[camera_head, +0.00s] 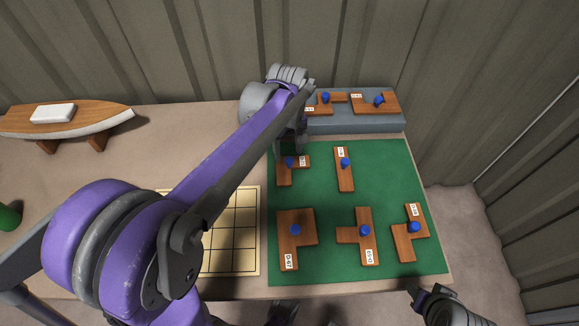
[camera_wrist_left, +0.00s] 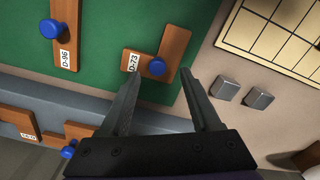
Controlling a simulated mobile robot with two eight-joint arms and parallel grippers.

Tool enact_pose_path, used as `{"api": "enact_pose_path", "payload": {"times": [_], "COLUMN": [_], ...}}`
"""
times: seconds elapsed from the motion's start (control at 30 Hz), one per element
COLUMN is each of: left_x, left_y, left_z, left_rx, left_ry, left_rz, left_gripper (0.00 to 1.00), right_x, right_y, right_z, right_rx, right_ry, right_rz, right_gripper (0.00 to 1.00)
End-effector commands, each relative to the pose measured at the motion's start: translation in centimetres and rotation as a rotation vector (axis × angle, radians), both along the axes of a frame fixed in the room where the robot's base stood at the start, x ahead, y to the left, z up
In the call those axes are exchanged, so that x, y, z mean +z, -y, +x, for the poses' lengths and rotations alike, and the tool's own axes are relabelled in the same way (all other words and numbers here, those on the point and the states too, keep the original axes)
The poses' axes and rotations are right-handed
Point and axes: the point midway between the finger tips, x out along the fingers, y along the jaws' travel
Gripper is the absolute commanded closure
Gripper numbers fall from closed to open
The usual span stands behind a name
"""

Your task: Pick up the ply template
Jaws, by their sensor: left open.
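Several brown ply templates with blue knobs and white labels lie about. My left gripper (camera_head: 292,150) is open over the far left of the green mat (camera_head: 320,200). In the left wrist view its fingers (camera_wrist_left: 160,92) point at the L-shaped template labelled D-73 (camera_wrist_left: 178,60). The template's blue knob shows between the fingertips, and the gripper holds nothing. In the head view this template (camera_head: 284,176) is partly hidden by the gripper. Part of my right arm (camera_head: 445,308) shows at the bottom right; its jaw state is unclear.
Close by is a straight template (camera_head: 344,180); more lie at the mat's front. A grey-blue ledge (camera_head: 350,123) behind the mat bears others. Two small grey blocks (camera_wrist_left: 225,88) lie beside the gridded board (camera_wrist_left: 285,35). A boat model (camera_head: 75,120) stands at the left.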

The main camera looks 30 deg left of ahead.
Motion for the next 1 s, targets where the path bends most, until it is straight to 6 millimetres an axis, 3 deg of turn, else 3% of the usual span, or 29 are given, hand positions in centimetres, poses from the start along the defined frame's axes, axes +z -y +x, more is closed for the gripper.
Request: {"api": "enact_pose_path", "payload": {"times": [0.33, 0.63, 1.0], "left_x": [-4.6, -5.1, -5.1], "left_y": [0.1, 0.1, 0.1], "left_z": [0.3, 0.3, 0.3], "left_rx": [-0.001, -0.001, -0.001], "left_ry": [0.001, 0.001, 0.001], "left_rz": [0.001, 0.000, 0.000], "left_gripper": [0.36, 0.36, 1.00], "right_x": [-0.4, -0.4, -0.4], "right_y": [0.0, 0.0, 0.0], "right_z": [0.0, 0.0, 0.0], "right_rx": [0.000, 0.000, 0.000], "right_ry": [-0.001, -0.001, -0.001], "right_rz": [0.000, 0.000, 0.000], "right_gripper": [0.50, 0.50, 0.50]}}
